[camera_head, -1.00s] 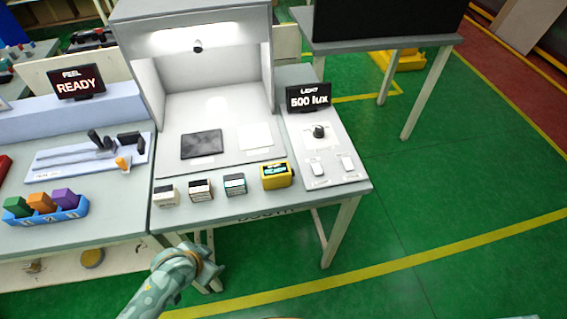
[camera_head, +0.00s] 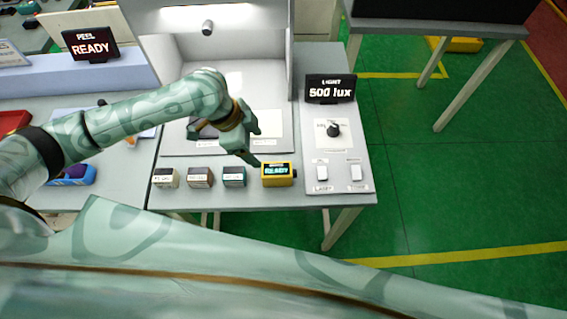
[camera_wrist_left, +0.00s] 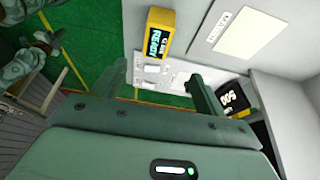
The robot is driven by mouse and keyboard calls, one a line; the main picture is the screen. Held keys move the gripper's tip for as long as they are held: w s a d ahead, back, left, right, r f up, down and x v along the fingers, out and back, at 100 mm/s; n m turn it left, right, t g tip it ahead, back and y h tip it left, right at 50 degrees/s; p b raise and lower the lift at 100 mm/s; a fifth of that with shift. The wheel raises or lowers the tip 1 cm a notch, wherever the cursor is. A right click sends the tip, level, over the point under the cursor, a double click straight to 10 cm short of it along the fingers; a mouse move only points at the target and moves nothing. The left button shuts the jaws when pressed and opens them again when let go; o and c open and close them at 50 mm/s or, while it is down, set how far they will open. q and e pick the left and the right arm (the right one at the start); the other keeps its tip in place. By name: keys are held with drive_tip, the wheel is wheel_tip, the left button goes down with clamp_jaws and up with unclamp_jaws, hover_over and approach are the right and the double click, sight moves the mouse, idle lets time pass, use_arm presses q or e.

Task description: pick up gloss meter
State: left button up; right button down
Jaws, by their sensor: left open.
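The gloss meter appears to be the yellow box (camera_head: 277,175) with a dark display reading READY, at the front of the booth table, right of a row of small blocks. It also shows in the left wrist view (camera_wrist_left: 153,37), beyond my fingers. My left gripper (camera_head: 257,147) is open and empty, above and slightly left of the yellow box, apart from it. Its two fingers also show in the wrist view (camera_wrist_left: 158,82). What seems to be my right gripper (camera_wrist_left: 50,44) shows small at the upper left of the wrist view; its jaws are unclear.
My arm hides part of the booth.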

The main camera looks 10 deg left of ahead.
use_arm(q)
drive_tip(key=b, duration=0.1)
hover_over(274, 169)
drive_tip(key=a, duration=0.2)
drive_tip(key=f, duration=0.4)
drive_tip(key=s+f, duration=0.1)
drive_tip(key=f, duration=0.1)
drive_tip(key=shift+f, duration=0.1)
drive_tip(key=shift+w+d+f+b, duration=0.25)
drive_tip(key=shift+f, duration=0.35)
drive_tip(key=shift+w+d+f+b, duration=0.2)
drive_tip(key=shift+w+d+f, duration=0.05)
drive_tip(key=shift+f, duration=0.55)
drive_tip(key=shift+s+d+f, duration=0.1)
drive_tip(key=shift+d+f, duration=0.05)
drive_tip(key=shift+f, duration=0.2)
drive_tip(key=b+x, duration=0.1)
drive_tip(key=x, duration=0.3)
drive_tip(key=shift+f, duration=0.25)
use_arm(e)
drive_tip(key=f, duration=0.1)
drive_tip(key=s+f, duration=0.1)
drive_tip(key=f, duration=0.1)
drive_tip(key=shift+s+a+f, duration=0.15)
drive_tip(key=shift+a+f, duration=0.15)
drive_tip(key=shift+a, duration=0.1)
use_arm(q)
drive_tip(key=shift+c, duration=1)
drive_tip(key=c, duration=1)
